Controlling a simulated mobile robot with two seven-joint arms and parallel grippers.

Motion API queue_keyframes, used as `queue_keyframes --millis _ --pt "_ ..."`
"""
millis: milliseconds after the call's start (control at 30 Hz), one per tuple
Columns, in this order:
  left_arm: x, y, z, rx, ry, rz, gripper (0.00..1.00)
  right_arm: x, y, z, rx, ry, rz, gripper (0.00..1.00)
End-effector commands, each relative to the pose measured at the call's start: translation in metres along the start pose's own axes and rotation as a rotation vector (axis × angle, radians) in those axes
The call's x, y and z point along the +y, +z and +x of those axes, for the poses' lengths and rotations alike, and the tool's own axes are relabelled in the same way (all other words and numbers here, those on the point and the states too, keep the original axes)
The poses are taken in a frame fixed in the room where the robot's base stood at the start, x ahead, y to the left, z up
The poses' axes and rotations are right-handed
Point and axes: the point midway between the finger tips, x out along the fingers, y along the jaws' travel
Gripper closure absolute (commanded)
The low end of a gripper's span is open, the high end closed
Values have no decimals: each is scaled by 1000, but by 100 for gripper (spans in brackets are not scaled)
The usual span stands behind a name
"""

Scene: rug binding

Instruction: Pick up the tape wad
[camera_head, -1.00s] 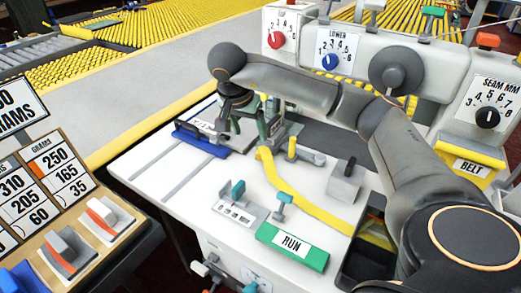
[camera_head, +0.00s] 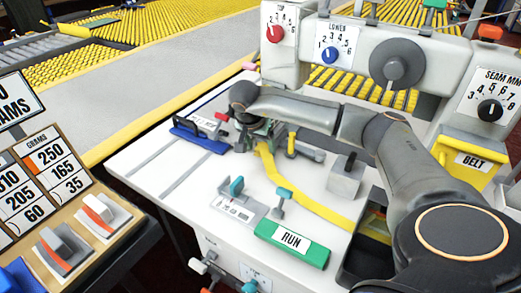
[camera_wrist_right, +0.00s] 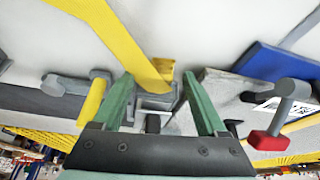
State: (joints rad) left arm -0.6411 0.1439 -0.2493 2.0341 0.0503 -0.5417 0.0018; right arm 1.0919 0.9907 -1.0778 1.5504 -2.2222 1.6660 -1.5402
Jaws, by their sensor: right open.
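A small yellow lump (camera_wrist_right: 164,68), which looks like the tape wad, shows in the right wrist view between the fingertips, by the end of the yellow tape (camera_wrist_right: 118,38). It lies against grey metal parts, and I cannot tell whether a finger touches it. In the head view I cannot pick it out, as my right arm covers that spot. The tape (camera_head: 300,198) runs across the white table there. My right gripper (camera_wrist_right: 157,80) is open, its green fingers on either side of the lump. In the head view the gripper (camera_head: 260,136) is low over the table, partly hidden. My left gripper is not in view.
A blue guide (camera_head: 198,138) lies left of the right gripper, and a yellow-handled lever (camera_head: 291,144) stands close on its right. A grey block (camera_head: 346,176), a teal-knobbed lever (camera_head: 283,200) and the green RUN block (camera_head: 292,244) stand nearer.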

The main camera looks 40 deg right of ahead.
Motion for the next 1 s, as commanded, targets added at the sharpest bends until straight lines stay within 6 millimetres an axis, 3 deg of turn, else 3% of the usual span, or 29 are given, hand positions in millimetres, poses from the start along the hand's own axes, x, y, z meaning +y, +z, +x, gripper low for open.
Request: queue_keyframes --millis 267,900,1000 --pt "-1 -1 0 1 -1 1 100 0 0 2 0 -1 -1 27" --pt "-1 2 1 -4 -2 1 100 0 0 2 0 -1 0 99" --pt "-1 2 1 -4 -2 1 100 0 0 2 0 -1 0 100"
